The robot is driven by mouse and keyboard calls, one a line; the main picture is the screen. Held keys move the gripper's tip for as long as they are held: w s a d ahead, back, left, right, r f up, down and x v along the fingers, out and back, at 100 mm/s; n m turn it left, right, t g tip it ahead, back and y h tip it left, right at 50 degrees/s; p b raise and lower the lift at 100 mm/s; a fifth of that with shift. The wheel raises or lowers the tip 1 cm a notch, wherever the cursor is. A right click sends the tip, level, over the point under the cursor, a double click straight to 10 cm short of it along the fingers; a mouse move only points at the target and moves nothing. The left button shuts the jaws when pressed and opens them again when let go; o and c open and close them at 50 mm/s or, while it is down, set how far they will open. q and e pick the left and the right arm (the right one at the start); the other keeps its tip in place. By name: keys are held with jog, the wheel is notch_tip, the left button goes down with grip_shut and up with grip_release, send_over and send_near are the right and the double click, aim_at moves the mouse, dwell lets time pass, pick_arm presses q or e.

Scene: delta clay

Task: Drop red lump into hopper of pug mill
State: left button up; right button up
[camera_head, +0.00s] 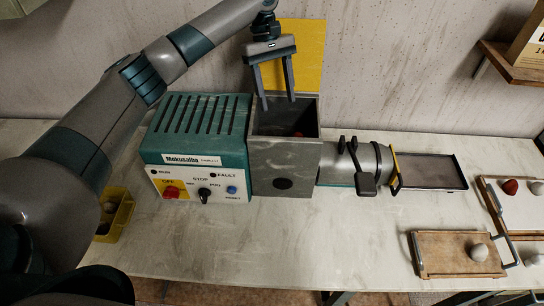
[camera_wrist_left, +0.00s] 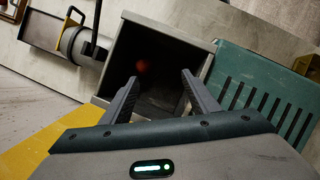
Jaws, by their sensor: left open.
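A red lump (camera_head: 298,134) shows low inside the dark open hopper (camera_head: 284,157) of the pug mill (camera_head: 195,133). In the left wrist view the red lump (camera_wrist_left: 143,67) is also inside the hopper, beyond my fingertips. I cannot tell whether it rests on the bottom. My left gripper (camera_head: 279,103) is open and empty, pointing down over the hopper mouth; its fingers (camera_wrist_left: 160,78) are apart. Another red lump (camera_head: 510,187) lies on a white board (camera_head: 520,206) at the right. My right gripper is not in view.
A yellow panel (camera_head: 309,45) stands behind the hopper. The mill's barrel (camera_head: 340,165) leads right to a dark tray (camera_head: 430,171). A wooden board (camera_head: 440,259) with a pale lump (camera_head: 479,252) is at front right. A yellow bin (camera_head: 119,219) is at left. The front middle table is clear.

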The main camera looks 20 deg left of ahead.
pick_arm(q)
jog(key=b+v, duration=0.2)
jog(key=v, duration=1.2)
jog(key=shift+f, duration=0.15)
dwell(0.5)
